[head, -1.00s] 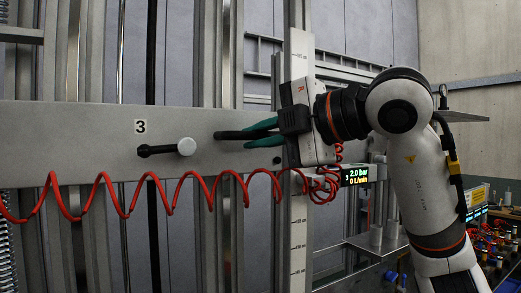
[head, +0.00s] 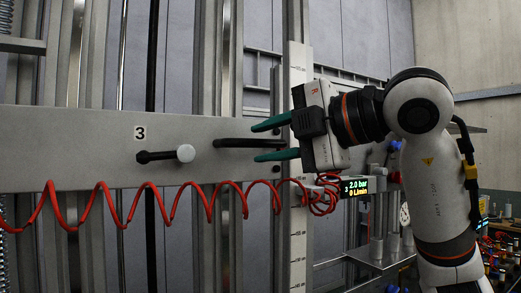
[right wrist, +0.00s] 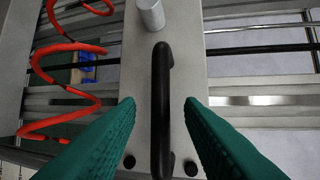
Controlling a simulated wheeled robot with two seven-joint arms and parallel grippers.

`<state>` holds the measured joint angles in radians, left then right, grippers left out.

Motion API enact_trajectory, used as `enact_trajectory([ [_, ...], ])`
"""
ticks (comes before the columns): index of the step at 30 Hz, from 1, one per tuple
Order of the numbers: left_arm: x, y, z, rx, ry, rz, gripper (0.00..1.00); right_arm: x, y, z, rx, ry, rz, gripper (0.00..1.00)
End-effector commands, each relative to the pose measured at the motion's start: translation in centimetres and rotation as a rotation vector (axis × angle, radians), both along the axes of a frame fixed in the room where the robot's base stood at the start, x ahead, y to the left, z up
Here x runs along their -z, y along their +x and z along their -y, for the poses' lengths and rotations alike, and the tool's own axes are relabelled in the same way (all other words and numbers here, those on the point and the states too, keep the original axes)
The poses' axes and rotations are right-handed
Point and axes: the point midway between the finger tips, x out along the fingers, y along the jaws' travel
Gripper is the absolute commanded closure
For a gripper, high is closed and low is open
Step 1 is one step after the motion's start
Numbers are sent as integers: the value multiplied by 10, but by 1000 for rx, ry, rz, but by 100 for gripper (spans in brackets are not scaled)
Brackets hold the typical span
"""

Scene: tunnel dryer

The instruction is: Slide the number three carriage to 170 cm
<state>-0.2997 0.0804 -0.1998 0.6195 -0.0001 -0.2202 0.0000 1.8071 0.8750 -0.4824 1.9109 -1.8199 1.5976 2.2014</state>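The number three carriage (head: 95,140) is a wide grey horizontal plate with a "3" label (head: 140,133). My right gripper (head: 256,140) is open at the handle's right part, one green finger above and one below. In the right wrist view the handle (right wrist: 162,110) runs between the spread fingers (right wrist: 160,105), with a gap on each side. A pale vertical scale (head: 298,240) stands behind the carriage's right end; its figures are too small to read. My left gripper is out of view.
A red coiled hose (head: 120,205) hangs across the carriage's lower edge, toward a small display (head: 355,187) reading 2.0 bar and 0 L/min. Vertical metal rails stand behind the carriage. A bench with fittings (head: 495,250) is at the lower right.

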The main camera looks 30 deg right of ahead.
Motion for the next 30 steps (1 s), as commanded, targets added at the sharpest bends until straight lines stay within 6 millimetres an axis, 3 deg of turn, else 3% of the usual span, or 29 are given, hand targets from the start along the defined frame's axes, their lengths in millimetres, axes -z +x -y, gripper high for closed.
enact_trajectory([
  [3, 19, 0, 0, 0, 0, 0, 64, -1, -25, 11, 2, 2, 6, 66],
  [12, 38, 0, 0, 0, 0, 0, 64, -14, -76, 32, 1, 2, 6, 66],
  [18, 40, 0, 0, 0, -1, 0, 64, -18, -88, 38, 0, 2, 2, 66],
  [30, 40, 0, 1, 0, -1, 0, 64, -19, -89, 38, 0, 2, 1, 66],
])
